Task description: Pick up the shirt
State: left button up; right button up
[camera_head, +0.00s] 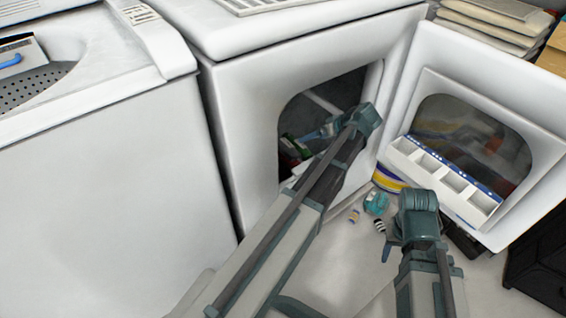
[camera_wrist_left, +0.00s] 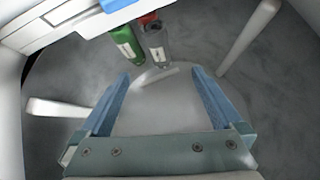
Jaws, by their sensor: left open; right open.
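I cannot make out a shirt for certain in either view. My left arm reaches through the round opening of the white front-loading machine (camera_head: 235,110). In the left wrist view my left gripper (camera_wrist_left: 165,75) is open inside the grey drum (camera_wrist_left: 70,75). A pale white shape (camera_wrist_left: 155,100) lies between its blue fingers; I cannot tell whether it is cloth or part of the drum. In the head view the left gripper is mostly hidden by its wrist and the opening. My right gripper (camera_head: 386,240) is open, low in front of the machine's open door (camera_head: 520,105).
A green bottle (camera_wrist_left: 125,45) and a grey bottle (camera_wrist_left: 155,42) stand beyond the left fingers. White ribs (camera_wrist_left: 250,35) line the drum. A white compartment tray (camera_head: 400,165) sits at the open door. Small items lie on the floor. Another white machine (camera_head: 100,170) stands left.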

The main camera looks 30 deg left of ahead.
aim_at(289, 145)
pick_arm(q)
jog(key=shift+n+y, duration=0.4)
jog(key=shift+n, duration=0.2)
jog(key=f, duration=0.1)
jog(key=w+a+f+b, duration=0.1)
jog(key=a+f+b, duration=0.1)
jog(key=shift+w+a, duration=0.15)
jog(key=shift+w, duration=0.1)
pick_arm(e)
notch_tip(289, 145, down, 4)
pick_arm(q)
jog(key=shift+f, duration=0.1)
jog(key=b+x, duration=0.6)
jog(key=x, duration=0.2)
jog(key=shift+f, duration=0.25)
jog(key=shift+a, duration=0.2)
jog(key=b+x, duration=0.3)
jog(key=x, duration=0.2)
jog(key=shift+s+a+b, duration=0.1)
jog(key=shift+s+b, duration=0.05)
jog(key=shift+b, duration=0.2)
jog(key=shift+r, duration=0.15)
pick_arm(e)
notch_tip(289, 145, down, 9)
pick_arm(q)
jog(key=c, duration=1.5)
